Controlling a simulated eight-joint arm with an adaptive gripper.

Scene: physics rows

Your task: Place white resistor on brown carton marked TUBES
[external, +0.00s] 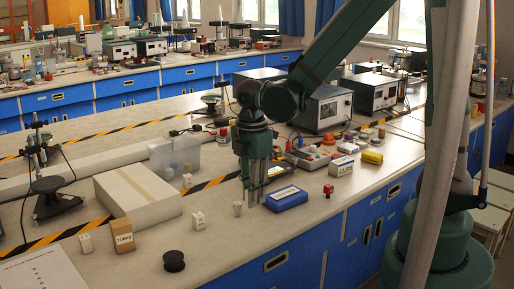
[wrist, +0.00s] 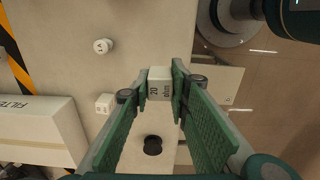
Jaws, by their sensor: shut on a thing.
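The white resistor (wrist: 160,85) is a small white block marked 20 ohm. In the wrist view my gripper (wrist: 158,84) is shut on it, with a green finger on either side. In the external view my gripper (external: 256,198) points down above the bench, left of a blue box; the resistor is hard to make out there. The brown carton marked TUBES (external: 124,236) stands upright near the bench front at left, well to the left of my gripper. I cannot make it out in the wrist view.
A large white box (external: 140,198) stands behind the carton. A black spool (external: 174,261), a white block (external: 198,220) and a small white cylinder (external: 238,208) stand between carton and gripper. The blue box (external: 286,198) is close at right. Bare bench lies around the spool.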

